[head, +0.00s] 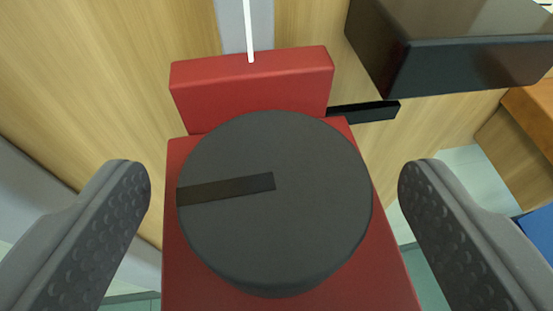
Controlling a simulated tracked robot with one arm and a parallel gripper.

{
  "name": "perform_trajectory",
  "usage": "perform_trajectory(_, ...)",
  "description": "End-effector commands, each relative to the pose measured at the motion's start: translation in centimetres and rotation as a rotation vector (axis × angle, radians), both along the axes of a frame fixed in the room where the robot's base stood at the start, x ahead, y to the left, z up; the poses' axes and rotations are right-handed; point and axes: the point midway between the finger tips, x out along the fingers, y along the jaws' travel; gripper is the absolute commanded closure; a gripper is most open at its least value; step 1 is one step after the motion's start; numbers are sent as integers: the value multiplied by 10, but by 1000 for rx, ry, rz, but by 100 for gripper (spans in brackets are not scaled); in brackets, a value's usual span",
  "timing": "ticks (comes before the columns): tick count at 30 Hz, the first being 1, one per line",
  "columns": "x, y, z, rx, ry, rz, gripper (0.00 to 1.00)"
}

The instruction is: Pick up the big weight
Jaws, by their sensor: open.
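The big weight (290,225) is a dark grey round disc with a darker slot running from its left edge to about its middle. It lies on a red block (182,270) and fills the centre of the head view. My gripper (275,195) is open, with one grey textured finger on each side of the weight. Gaps show between both fingers and the weight. How high the fingertips are relative to the disc is hard to tell.
A raised red block (250,85) stands right behind the weight, with a white rod (249,30) above it. A black box (455,45) is at the upper right. The wooden surface (90,90) is bare at upper left. Orange (535,105) and blue (540,232) things show at the right edge.

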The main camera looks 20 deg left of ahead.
Motion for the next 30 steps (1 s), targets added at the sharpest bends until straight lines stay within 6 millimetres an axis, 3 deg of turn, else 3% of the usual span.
perform_trajectory(6,17,8,-7,0,-2,1,21)
perform_trajectory(13,17,9,-7,0,-2,1,21)
perform_trajectory(19,17,9,-7,0,-1,1,75)
perform_trajectory(30,17,9,-4,1,-2,2,75)
